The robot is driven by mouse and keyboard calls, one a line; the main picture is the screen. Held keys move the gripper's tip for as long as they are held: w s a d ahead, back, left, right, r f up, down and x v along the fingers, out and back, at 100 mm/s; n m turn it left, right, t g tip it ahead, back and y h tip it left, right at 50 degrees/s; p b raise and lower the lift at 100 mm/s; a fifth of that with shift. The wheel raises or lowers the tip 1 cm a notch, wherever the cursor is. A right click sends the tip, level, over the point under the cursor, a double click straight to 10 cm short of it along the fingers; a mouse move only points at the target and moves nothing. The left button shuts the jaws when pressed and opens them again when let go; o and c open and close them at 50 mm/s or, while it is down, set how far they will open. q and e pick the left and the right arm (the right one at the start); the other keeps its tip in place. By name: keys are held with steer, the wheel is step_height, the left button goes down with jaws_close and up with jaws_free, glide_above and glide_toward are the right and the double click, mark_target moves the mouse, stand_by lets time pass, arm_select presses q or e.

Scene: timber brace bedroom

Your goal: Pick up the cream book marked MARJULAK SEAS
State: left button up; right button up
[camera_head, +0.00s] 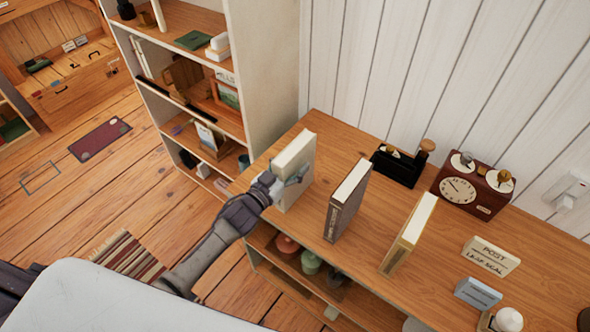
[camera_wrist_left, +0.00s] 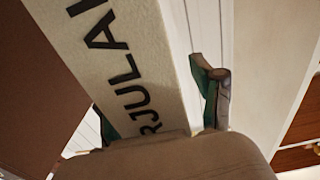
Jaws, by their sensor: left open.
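The cream book (camera_head: 296,158) stands upright at the left end of the wooden desk. In the left wrist view its cream spine (camera_wrist_left: 120,65) fills the upper left, with part of the dark lettering, "RJULA", readable. My left gripper (camera_head: 285,184) is at the spine side of the book, low on it. In the left wrist view the open left gripper (camera_wrist_left: 160,110) has the book between its fingers. A gap shows between the book and the right-hand finger. The other finger is mostly hidden, so its contact cannot be told. My right gripper is not in view.
A dark book (camera_head: 346,202) and a tan-edged book (camera_head: 409,235) stand to the right on the desk (camera_head: 310,228). Behind them are a black tape dispenser (camera_head: 402,164) and a red clock box (camera_head: 472,187). A shelf unit (camera_head: 262,70) stands to the left.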

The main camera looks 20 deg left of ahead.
arm_select(q)
steer(key=shift+w+d, duration=0.1)
steer(key=shift+w, duration=0.05)
steer(key=shift+c, duration=1.1)
jaws_close()
steer(key=shift+r, duration=0.1)
steer(key=shift+r, duration=0.1)
